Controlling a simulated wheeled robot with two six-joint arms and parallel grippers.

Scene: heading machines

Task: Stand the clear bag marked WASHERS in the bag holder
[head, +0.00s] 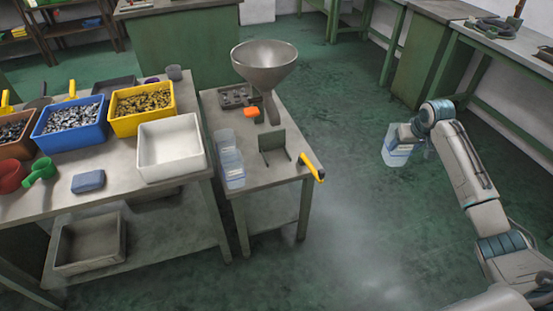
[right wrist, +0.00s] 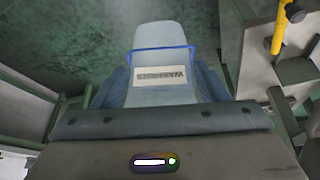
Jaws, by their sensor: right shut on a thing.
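My right gripper (head: 410,133) is shut on a clear bag (head: 395,152) and holds it in the air over the green floor, to the right of the small table. In the right wrist view the bag (right wrist: 162,60) sits between the fingers, with a blue line across it and a pale label whose lettering appears upside down and looks like WASHERS. What looks like the bag holder, a dark upright plate with prongs (head: 274,143), stands on the small table below a metal funnel (head: 264,65). My left gripper is not in view.
More clear bags or containers (head: 230,165) stand at the small table's left edge. A yellow handle (head: 313,167) sticks out at its right edge. An orange object (head: 251,112) lies near the funnel. Bins and a white tray (head: 170,147) fill the left bench. Floor between table and arm is clear.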

